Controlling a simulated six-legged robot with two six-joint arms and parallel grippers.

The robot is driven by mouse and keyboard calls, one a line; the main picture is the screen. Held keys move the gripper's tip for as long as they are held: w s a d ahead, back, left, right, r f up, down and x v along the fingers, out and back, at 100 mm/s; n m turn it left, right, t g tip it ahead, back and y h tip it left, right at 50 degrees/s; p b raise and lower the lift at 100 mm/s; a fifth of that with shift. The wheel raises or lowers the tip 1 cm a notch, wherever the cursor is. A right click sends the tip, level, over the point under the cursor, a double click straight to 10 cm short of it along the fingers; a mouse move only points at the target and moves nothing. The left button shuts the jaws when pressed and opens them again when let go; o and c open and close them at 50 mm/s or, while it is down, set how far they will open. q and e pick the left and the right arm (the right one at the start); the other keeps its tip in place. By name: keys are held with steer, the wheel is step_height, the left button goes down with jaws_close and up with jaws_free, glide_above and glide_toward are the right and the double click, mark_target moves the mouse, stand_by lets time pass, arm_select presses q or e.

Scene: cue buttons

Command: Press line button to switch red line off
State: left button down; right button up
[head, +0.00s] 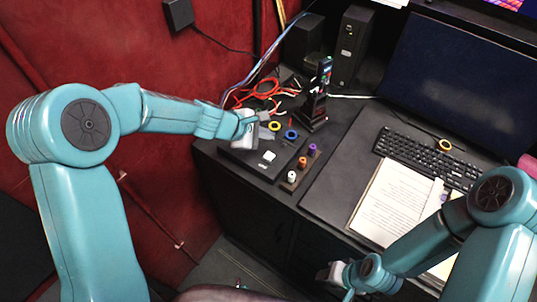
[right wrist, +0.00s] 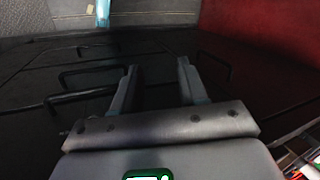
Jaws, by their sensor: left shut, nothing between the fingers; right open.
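A dark box with a small white square button (head: 269,156) sits at the left end of the black desk. Beside it a narrow strip carries a white knob (head: 291,176), an orange knob (head: 302,162) and a purple knob (head: 312,148). I cannot tell which one is the line button. A dark upright stand (head: 318,92) with small coloured marks is behind them; no red line is clearly readable. My left gripper (head: 262,131) is shut and empty, above the box's far left part. My right gripper (head: 330,272) is open and empty, low in front of the desk; its fingers show in the right wrist view (right wrist: 157,88).
A keyboard (head: 425,157), monitor (head: 463,85) and papers (head: 393,203) take up the right side. Drawer handles (right wrist: 85,95) show in the right wrist view.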

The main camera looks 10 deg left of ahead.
arm_select(q)
steer(key=b, duration=0.3)
glide_above(266, 157)
steer(key=f, duration=0.4)
steer(key=shift+d+f, duration=0.2)
steer(key=shift+f, duration=0.1)
steer(key=shift+s+a+f+b, duration=0.1)
steer(key=shift+f+b, duration=0.2)
steer(key=shift+b, duration=0.15)
steer(key=shift+f+b, duration=0.35)
steer(key=shift+f, duration=0.1)
steer(key=shift+r, duration=0.1)
